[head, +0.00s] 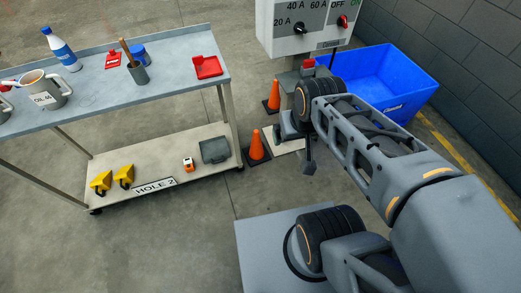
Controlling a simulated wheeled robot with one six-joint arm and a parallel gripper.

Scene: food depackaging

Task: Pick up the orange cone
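Two orange cones with dark square bases stand on the floor. The nearer cone (256,146) is beside the right end of the cart, left of my gripper. The farther cone (273,96) stands behind it, in front of the grey pedestal. My gripper (294,146) hangs at the end of my arm, to the right of the nearer cone and apart from it in the picture. Its fingers are small and dark, and their opening is unclear. I see no cone held in it.
A two-level cart (100,95) fills the left, with mugs, a bottle, a red tray (207,67) and yellow pieces on it. A switch box (306,25) stands behind my arm. A blue bin (388,72) is at the right. Floor left of the nearer cone's front is clear.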

